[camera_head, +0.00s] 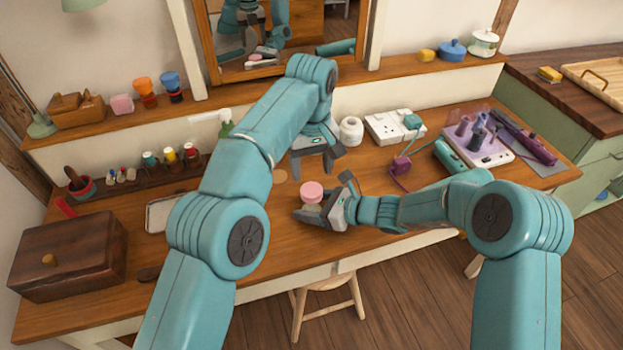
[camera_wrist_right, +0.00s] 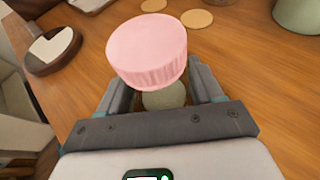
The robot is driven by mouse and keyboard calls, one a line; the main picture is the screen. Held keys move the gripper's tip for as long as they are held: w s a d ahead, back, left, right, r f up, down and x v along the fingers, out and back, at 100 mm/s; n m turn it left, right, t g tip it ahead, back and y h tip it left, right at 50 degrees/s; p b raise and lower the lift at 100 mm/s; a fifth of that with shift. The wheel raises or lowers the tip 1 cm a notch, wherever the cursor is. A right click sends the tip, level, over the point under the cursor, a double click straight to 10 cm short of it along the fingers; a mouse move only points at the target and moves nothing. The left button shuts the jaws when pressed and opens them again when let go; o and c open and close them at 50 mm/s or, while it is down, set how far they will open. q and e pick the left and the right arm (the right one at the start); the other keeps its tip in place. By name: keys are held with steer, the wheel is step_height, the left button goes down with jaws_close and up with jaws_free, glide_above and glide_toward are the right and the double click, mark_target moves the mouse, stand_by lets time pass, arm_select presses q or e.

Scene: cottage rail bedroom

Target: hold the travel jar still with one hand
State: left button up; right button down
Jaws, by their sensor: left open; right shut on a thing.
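The travel jar has a ribbed pink lid (camera_head: 312,190) and a pale greenish body (camera_wrist_right: 164,97). It stands near the front edge of the wooden table, and its lid is large in the right wrist view (camera_wrist_right: 147,48). My right gripper (camera_head: 326,207) is shut on the jar's body, with one finger on each side below the lid. The lower body is partly hidden by the gripper. My left gripper (camera_head: 313,166) is open and empty, pointing down above the table just behind the jar. It does not touch the jar.
A wooden box (camera_head: 70,253) and a tray (camera_head: 160,214) are left. A stool (camera_head: 328,297) stands below the front edge.

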mark_target(313, 191)
arm_select(q)
steer(key=shift+f, duration=3.05)
steer(key=c, duration=0.9)
steer(key=m, duration=1.1)
steer(key=o, duration=1.2)
steer(key=shift+o, duration=0.2)
steer(key=shift+s+d, duration=0.1)
